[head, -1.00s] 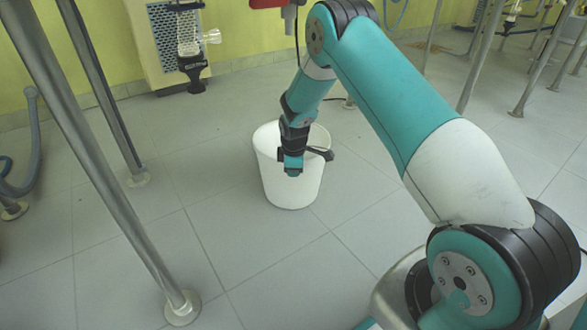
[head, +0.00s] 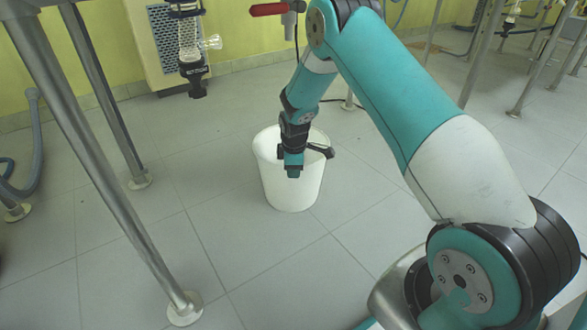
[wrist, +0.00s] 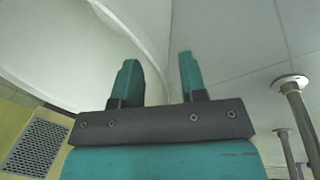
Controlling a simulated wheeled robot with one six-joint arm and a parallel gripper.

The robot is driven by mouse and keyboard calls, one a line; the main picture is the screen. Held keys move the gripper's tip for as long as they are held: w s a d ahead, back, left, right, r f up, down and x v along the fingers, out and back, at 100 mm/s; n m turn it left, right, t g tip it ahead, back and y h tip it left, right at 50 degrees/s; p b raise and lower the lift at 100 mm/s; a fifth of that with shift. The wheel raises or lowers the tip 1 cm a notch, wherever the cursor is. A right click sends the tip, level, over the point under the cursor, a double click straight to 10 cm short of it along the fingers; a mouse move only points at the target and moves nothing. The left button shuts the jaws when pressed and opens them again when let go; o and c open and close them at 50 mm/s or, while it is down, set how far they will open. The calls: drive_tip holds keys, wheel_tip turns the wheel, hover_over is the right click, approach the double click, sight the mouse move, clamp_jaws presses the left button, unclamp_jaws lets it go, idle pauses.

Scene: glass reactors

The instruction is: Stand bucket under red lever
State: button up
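The white bucket (head: 290,186) stands upright, apparently on the tiled floor, near the middle of the head view. The red lever (head: 267,10) is at the top edge of the head view, behind and above the bucket, on a grey valve with a downward outlet (head: 290,30). My gripper (head: 292,172) reaches down at the bucket's near rim. In the wrist view my gripper (wrist: 160,75) has its two fingers apart, with the bucket's rim and wall (wrist: 150,42) passing between them. A gap shows beside the wall, so the fingers do not look closed on it.
Metal frame legs (head: 122,190) stand at the left, with a grey hose (head: 36,150) beyond. A glass vessel with a black bottom fitting (head: 193,72) hangs at the upper left by a wall vent. More legs (head: 483,50) stand at the upper right. The floor around the bucket is clear.

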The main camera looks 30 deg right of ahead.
wheel_tip(320, 180, up, 14)
drive_tip(key=s+a+p, duration=0.1)
drive_tip(key=s+p, duration=0.1)
drive_tip(key=p, duration=0.4)
drive_tip(key=shift+s+a+p, duration=0.15)
drive_tip(key=shift+s+p, duration=0.05)
drive_tip(key=shift+p, duration=0.15)
